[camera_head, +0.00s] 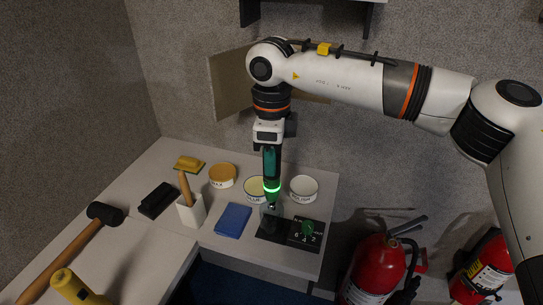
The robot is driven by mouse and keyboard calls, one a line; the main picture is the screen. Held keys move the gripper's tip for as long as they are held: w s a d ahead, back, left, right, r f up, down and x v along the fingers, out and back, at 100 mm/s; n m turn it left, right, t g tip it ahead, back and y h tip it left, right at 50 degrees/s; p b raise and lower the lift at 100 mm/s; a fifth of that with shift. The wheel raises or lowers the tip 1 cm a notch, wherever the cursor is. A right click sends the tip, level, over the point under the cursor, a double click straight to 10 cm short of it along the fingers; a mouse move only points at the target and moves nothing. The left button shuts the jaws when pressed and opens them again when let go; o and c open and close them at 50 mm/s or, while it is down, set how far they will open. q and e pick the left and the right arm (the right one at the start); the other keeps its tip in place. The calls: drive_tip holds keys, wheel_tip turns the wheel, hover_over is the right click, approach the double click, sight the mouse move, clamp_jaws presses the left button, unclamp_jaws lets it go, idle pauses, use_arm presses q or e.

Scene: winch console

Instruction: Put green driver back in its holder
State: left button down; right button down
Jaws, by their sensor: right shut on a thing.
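My right gripper (269,147) points straight down and is shut on the green driver (271,168). The driver hangs upright, with a bright green glowing ring near its lower end. Its tip is just over or in the dark holder (269,225) near the front of the table; I cannot tell whether it touches or has entered. My left gripper is not in view.
A dark number panel with a green knob (307,228) stands right beside the holder. A mallet (72,252) lies at left.

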sight(271, 180)
drive_tip(key=shift+f, duration=0.15)
idle(0.3)
drive_tip(key=shift+f+b, duration=0.8)
drive_tip(key=shift+f, duration=0.2)
idle(0.4)
drive_tip(key=shift+f+b, duration=0.85)
drive_tip(key=shift+b, duration=0.05)
drive_tip(key=shift+f, duration=0.15)
idle(0.3)
drive_tip(key=shift+f+b, duration=0.85)
drive_tip(key=shift+f, duration=0.1)
